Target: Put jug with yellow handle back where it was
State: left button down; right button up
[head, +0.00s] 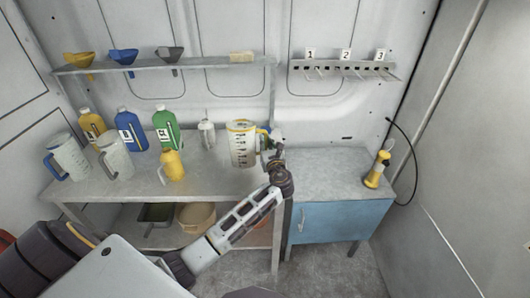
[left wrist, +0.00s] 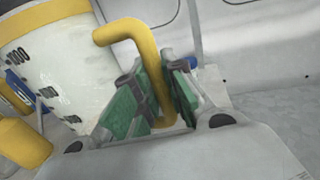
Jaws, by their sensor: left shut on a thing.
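The jug with the yellow handle (head: 242,145) is a pale measuring jug with dark marks and a yellow rim. It is at the right end of the grey workbench (head: 215,180); I cannot tell whether it touches the top. My left gripper (head: 272,148) is at its right side. In the left wrist view the green-padded fingers of my left gripper (left wrist: 152,105) are shut around the lower part of the yellow handle (left wrist: 148,52). The jug's body (left wrist: 62,70) fills the left of that view. My right gripper is not in view.
Two other jugs (head: 116,158) stand on the bench's left. Yellow, blue (head: 130,130) and green (head: 166,128) bottles and a small yellow can (head: 172,165) stand near them. The blue cabinet (head: 342,222) holds a yellow object (head: 377,170). Funnels (head: 122,57) sit on the shelf above.

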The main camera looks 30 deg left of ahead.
pick_arm(q)
jog(key=shift+f, duration=0.1)
dwell(0.3)
jog(key=shift+f, duration=1.9)
jog(key=c, duration=1.5)
grip_release()
jog(key=shift+f, duration=0.15)
jog(key=b+v, duration=0.1)
jog(key=v, duration=1.1)
